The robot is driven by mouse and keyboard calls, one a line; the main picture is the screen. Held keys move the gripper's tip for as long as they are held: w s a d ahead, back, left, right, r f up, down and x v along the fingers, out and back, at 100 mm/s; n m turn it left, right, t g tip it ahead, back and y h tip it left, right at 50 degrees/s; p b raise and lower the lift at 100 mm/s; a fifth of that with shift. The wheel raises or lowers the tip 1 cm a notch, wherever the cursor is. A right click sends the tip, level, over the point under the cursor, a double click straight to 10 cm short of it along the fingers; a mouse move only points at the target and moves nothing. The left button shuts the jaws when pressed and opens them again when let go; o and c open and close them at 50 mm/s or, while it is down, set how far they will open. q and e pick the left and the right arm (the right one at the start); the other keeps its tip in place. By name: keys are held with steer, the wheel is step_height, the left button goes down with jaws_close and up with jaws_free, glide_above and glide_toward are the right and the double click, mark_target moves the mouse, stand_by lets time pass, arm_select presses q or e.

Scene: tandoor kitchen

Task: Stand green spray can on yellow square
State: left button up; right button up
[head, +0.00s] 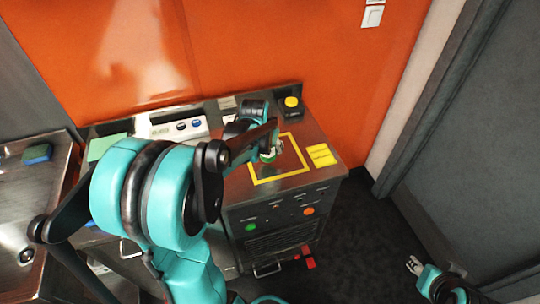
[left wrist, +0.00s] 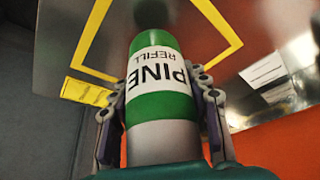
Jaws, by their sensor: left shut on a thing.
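The spray can (head: 269,156), green and white, is small in the head view and partly hidden by my left gripper. In the left wrist view the can (left wrist: 163,105) fills the middle, with a "PINE REFILL" label. My left gripper (left wrist: 160,115) is shut on it, one finger on each side. The yellow square (head: 283,177) is an outline on the metal counter top; the can is over its inside. The square's outline also shows in the left wrist view (left wrist: 228,28). I cannot tell whether the can touches the counter. My right gripper (head: 414,265) is over the floor, far from the counter; its jaw opening is unclear.
A yellow pad (head: 321,155) lies just right of the square. A yellow button box (head: 292,105) stands behind it at the back edge. A white panel with knobs (head: 178,124) sits at the back left.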

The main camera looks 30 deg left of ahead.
mark_target(270, 154)
arm_select(q)
steer(key=shift+f+b, duration=0.75)
steer(key=shift+f, duration=1.05)
steer(key=shift+f, duration=0.15)
steer(key=o, duration=1.3)
steer(key=shift+o, duration=0.2)
